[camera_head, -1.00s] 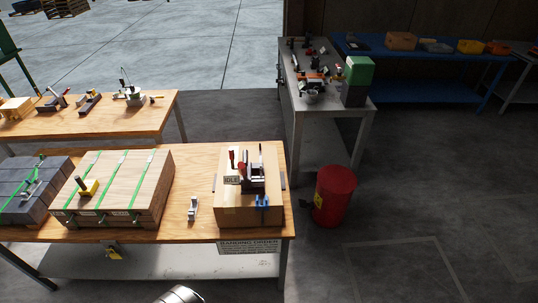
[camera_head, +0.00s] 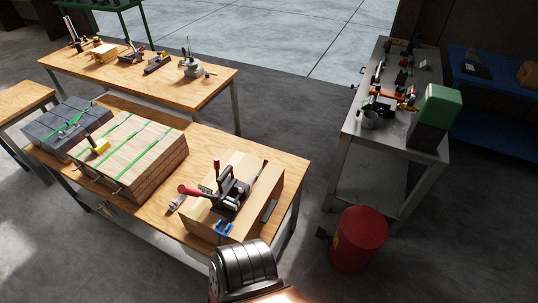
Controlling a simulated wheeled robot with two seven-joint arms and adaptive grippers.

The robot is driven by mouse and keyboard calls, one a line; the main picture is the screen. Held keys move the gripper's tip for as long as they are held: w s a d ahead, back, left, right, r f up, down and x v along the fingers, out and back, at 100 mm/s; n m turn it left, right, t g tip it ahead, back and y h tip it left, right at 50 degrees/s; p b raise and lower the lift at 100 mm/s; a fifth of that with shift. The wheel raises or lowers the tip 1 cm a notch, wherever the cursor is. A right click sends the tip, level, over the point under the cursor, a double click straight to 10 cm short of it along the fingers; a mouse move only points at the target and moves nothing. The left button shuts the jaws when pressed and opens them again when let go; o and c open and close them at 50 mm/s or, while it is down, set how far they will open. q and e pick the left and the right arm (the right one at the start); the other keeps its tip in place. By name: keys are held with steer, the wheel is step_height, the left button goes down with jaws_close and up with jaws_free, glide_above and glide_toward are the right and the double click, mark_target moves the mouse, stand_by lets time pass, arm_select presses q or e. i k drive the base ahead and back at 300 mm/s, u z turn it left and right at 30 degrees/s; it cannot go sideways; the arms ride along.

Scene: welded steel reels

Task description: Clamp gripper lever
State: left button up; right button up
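A dark clamping tool (camera_head: 233,194) sits on top of a cardboard box (camera_head: 200,212) at the right end of the near wooden bench. A lever with a red grip (camera_head: 187,190) sticks out from its left side, and a thin black lever (camera_head: 263,170) rises on its right. A blue part (camera_head: 222,228) sits at the box's front edge. Whether the tool is clamped on anything cannot be told. A rounded metal link, apparently part of my arm, shows at the bottom, in front of the box. Neither gripper's fingers are in view.
A strapped wooden block (camera_head: 150,155) and a strapped grey block (camera_head: 65,127) stand left on the bench (camera_head: 285,165). A red bin (camera_head: 358,240) stands on the floor to the right. A steel table (camera_head: 365,140) with tools stands behind it. Floor lies open between them.

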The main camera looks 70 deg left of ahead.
mark_target(216, 160)
steer(key=i, duration=1.8)
steer(key=u, duration=4.15)
steer(key=i, duration=0.5)
steer(key=z, duration=0.05)
